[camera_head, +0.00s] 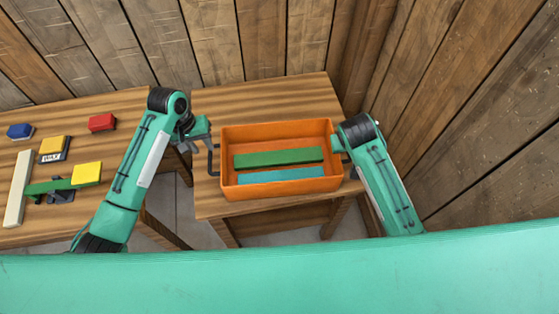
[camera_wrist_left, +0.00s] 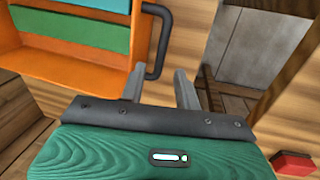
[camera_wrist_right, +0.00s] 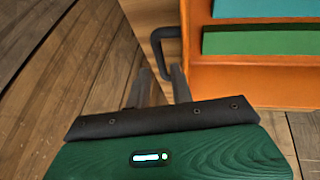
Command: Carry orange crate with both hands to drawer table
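The orange crate (camera_head: 226,180) rests on the small wooden table (camera_head: 208,203) at centre. A green slab (camera_head: 279,158) and a teal slab (camera_head: 281,175) lie inside it. Its dark left handle (camera_head: 213,160) shows also in the left wrist view (camera_wrist_left: 163,40). My left gripper (camera_head: 197,138) is open beside that handle, its two fingers (camera_wrist_left: 160,82) apart. In the right wrist view, my right gripper (camera_wrist_right: 162,78) has its fingers apart near the other dark handle (camera_wrist_right: 157,45). In the head view my right arm mostly hides that handle.
A longer table (camera_head: 115,115) stands at left, with a red block (camera_head: 102,122), a blue block (camera_head: 19,131), yellow-topped pieces (camera_head: 87,173) and a cream bar (camera_head: 17,188). A floor gap separates the tables. Wooden walls (camera_head: 470,110) close in behind and at right.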

